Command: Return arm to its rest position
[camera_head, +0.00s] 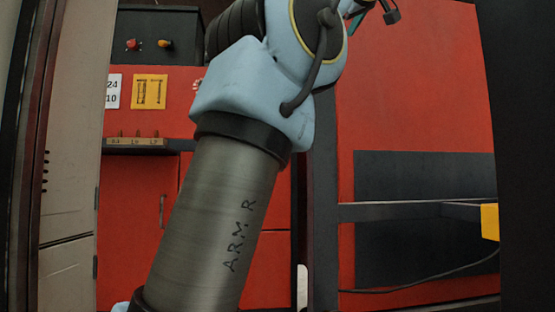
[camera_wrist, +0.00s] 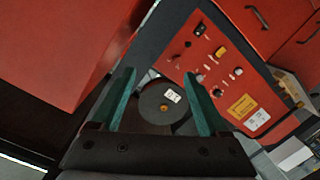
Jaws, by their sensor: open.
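My arm (camera_head: 222,215), a grey cylinder link marked "ARM R" with pale blue joints, rises across the middle of the head view and bends right at the top. The end of my arm is cut off by the top edge there. In the wrist view my gripper (camera_wrist: 159,72) shows two green fingers spread apart. A dark grey round disc (camera_wrist: 155,101) with a small white label shows between the fingers. I cannot tell how far beyond them it lies, and its lower part is hidden by the gripper body.
A red control panel (camera_wrist: 228,90) with knobs and a yellow label is beyond the fingers. In the head view are a black box (camera_head: 180,22) with buttons, a narrow shelf (camera_head: 140,148), a red cabinet (camera_head: 135,230), a dark rail (camera_head: 410,211) and a yellow piece (camera_head: 490,222) at right.

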